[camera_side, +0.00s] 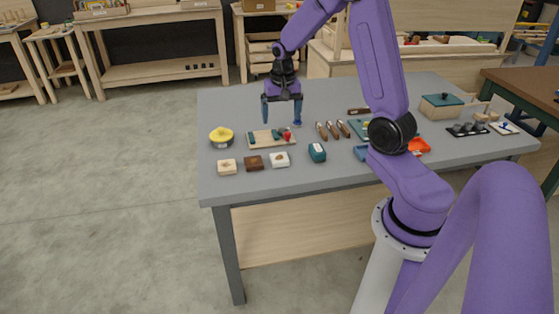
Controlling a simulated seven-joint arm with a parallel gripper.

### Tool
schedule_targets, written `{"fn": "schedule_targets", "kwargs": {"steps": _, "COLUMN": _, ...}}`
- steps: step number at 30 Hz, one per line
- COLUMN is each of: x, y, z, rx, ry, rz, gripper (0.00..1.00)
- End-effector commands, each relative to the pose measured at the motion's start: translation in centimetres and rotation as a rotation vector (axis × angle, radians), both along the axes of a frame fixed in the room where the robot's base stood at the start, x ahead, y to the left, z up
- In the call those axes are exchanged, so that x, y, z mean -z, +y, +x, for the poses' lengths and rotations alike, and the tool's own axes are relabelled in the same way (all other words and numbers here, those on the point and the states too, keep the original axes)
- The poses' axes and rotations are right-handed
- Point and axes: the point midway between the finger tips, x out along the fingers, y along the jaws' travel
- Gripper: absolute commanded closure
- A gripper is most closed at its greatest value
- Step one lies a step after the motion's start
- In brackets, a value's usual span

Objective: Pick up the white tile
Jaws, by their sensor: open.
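The white tile (280,160) lies on the grey table near its front edge, just right of a dark brown tile (253,163). A cream tile (227,167) lies further left in the same row. My gripper (281,112) points down above the table, behind the white tile and above a wooden board. Its two blue fingers are apart, and I see nothing between them.
The wooden board (260,140) holds small green and red pieces. A yellow-topped round pot (221,137) stands left of it, and a dark teal block (317,153) right of the white tile. Several wooden-handled tools (332,130) lie further right. The table's (225,105) back left is clear.

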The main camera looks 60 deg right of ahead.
Motion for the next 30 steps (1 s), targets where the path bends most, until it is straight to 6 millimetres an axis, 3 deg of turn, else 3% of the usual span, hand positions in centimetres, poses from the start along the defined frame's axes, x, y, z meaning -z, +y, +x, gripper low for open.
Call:
{"fn": "schedule_targets", "kwargs": {"steps": 5, "x": 1.1, "y": -0.9, "z": 0.1, "rx": 0.032, "ry": 0.001, "rz": 0.001, "gripper": 0.06}}
{"fn": "schedule_targets", "kwargs": {"steps": 22, "x": 10.3, "y": -1.6, "z": 0.8, "rx": 0.028, "ry": 0.003, "rz": 0.001, "gripper": 0.06}}
{"fn": "schedule_targets", "kwargs": {"steps": 30, "x": 12.3, "y": -1.8, "z": 1.1, "rx": 0.029, "ry": 0.0, "rz": 0.0, "gripper": 0.06}}
